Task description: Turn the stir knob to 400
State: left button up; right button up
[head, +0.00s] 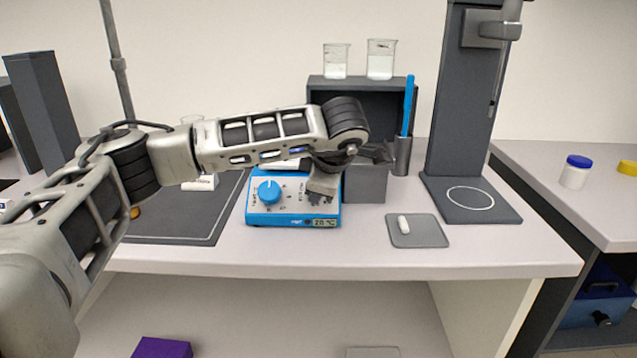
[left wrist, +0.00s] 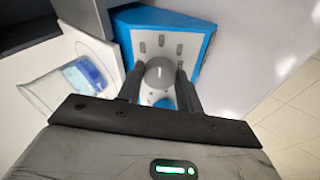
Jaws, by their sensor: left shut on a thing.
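The blue stirrer (head: 262,218) stands on the bench with a sloped panel and a small display reading about 20 °C. A blue knob (head: 269,192) is on the panel's left, clear of my gripper. My left gripper (head: 323,184) is at the panel's right side and hides what is under it in the head view. In the left wrist view, the gripper (left wrist: 162,78) has its two fingers on either side of a round grey knob (left wrist: 159,72) with a pale pointer line, shut on it. Scale marks show around this knob, but their numbers are unreadable.
A beaker with blue liquid (left wrist: 88,74) sits on the stirrer's white plate, close to the gripper in the left wrist view. A grey box (head: 365,184) is right of the stirrer. A small grey mat (head: 430,238) holds a white piece. The front bench edge is clear.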

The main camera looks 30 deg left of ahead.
dwell(0.4)
pick_arm(q)
jog(key=o, duration=1)
jog(key=shift+d, duration=0.1)
jog(key=v, duration=1.6)
